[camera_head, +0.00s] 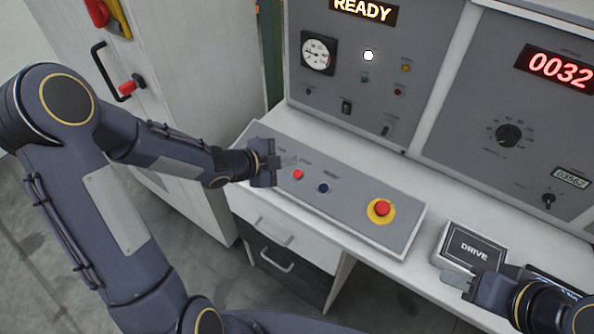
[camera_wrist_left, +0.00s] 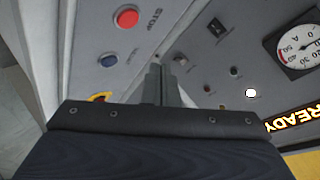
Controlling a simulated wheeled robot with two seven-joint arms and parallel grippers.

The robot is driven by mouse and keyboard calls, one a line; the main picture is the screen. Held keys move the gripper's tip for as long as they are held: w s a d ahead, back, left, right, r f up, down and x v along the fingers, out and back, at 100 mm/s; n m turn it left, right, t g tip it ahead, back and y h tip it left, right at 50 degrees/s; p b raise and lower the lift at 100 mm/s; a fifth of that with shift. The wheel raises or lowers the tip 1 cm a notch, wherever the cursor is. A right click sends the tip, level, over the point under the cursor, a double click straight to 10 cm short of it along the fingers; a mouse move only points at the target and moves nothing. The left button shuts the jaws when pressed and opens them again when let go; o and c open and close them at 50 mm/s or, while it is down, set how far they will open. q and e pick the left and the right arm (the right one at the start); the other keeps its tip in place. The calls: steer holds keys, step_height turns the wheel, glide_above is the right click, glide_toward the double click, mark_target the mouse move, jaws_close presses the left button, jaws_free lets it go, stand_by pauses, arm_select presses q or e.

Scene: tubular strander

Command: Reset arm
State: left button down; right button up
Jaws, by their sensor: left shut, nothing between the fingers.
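My left arm comes in from the left, and its gripper (camera_head: 288,160) is over the left end of the sloped grey button panel (camera_head: 340,207). Its fingers are together and empty, as the left wrist view (camera_wrist_left: 160,85) shows. The red STOP button (camera_head: 298,174) and a dark blue button (camera_head: 323,188) are just right of the fingertips. My right gripper (camera_head: 452,279) is at the lower right, at the front of the DRIVE box (camera_head: 471,245). I cannot tell its finger gap or whether it touches the box.
A red mushroom button (camera_head: 382,208) on a yellow collar is at the panel's right end. Behind stand a gauge (camera_head: 318,54), a lit READY display (camera_head: 363,10) and a red 0032 display (camera_head: 557,67). A pale cabinet (camera_head: 185,80) with a black handle (camera_head: 104,72) is at the left.

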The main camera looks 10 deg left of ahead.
stand_by(0.6)
arm_select(q)
steer(key=s+a+r+n+y, duration=0.7)
steer(key=s+a+r+n, duration=0.25)
steer(key=a+n, duration=0.2)
steer(key=s+d+n+g+h, duration=0.1)
steer(key=s+d+n+g, duration=0.1)
steer(key=s, duration=0.6)
steer(key=s+d+n+g+h, duration=0.1)
steer(key=s+d+n+h, duration=0.1)
steer(key=s+d+n, duration=0.3)
steer(key=s+r+n, duration=0.1)
steer(key=s, duration=0.3)
steer(key=shift+n+g, duration=0.35)
steer(key=shift+g, duration=0.05)
